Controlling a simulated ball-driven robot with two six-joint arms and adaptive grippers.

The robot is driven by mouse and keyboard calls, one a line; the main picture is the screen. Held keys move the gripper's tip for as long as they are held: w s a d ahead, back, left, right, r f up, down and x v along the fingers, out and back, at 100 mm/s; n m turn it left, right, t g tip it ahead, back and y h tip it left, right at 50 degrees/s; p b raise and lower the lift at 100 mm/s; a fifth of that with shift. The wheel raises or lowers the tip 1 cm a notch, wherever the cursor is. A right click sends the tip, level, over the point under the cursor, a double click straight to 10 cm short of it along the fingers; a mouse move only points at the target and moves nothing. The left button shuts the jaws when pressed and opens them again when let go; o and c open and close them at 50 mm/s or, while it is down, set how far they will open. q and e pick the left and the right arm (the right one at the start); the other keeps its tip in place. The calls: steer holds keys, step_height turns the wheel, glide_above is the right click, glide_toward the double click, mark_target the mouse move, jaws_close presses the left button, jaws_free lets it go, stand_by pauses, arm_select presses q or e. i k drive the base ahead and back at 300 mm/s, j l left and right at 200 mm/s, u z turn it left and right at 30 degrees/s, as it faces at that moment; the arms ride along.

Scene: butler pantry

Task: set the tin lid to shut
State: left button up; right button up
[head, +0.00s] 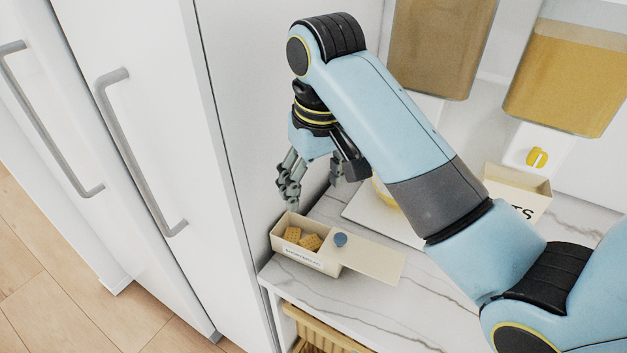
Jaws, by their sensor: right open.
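The cream tin (303,262) stands on the marble counter near its left front end, with a label on its front. Its flat cream lid (376,264) with a blue knob (341,239) sits slid to the right, so the left part of the tin is open. Square biscuits (301,238) show inside. My right gripper (317,186) is open and empty above and behind the tin, its fingers pointing down, apart from the lid. My left gripper is not in view.
Tall white cabinet doors with grey handles (140,150) stand left of the counter. Two dispensers (566,75) hang at the back right. A cream box (518,190) stands at the right. Bare marble (340,301) lies in front of the tin.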

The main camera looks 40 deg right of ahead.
mark_target(381, 263)
steer(key=k+j, duration=0.8)
steer(key=k, duration=0.05)
